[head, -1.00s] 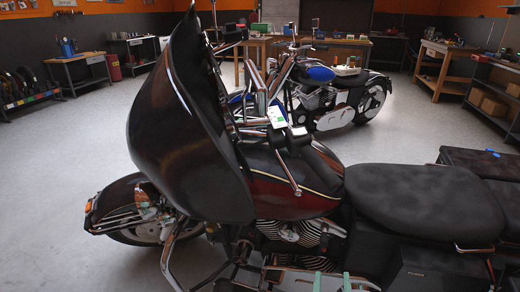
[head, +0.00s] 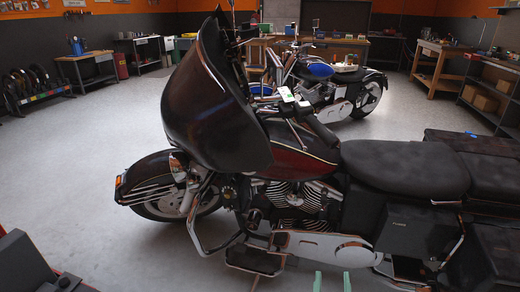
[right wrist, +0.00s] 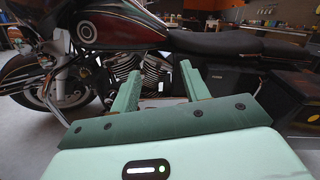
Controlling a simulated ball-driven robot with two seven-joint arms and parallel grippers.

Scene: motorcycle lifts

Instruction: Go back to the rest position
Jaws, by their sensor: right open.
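My right gripper (head: 332,282) shows only as two green fingertips at the bottom edge of the head view. In the right wrist view its two green fingers (right wrist: 160,82) stand apart with nothing between them. It is open and empty, in front of the side of the black and dark red motorcycle (head: 290,163), apart from it. The motorcycle also fills the upper part of the right wrist view (right wrist: 130,55). My left gripper is in neither view.
A second motorcycle with a blue tank (head: 320,71) stands behind the first. Wooden workbenches (head: 437,66) and shelves line the walls. A tyre rack (head: 40,92) is at the far left. The grey floor (head: 85,160) at left is clear. A dark object (head: 22,265) fills the lower left corner.

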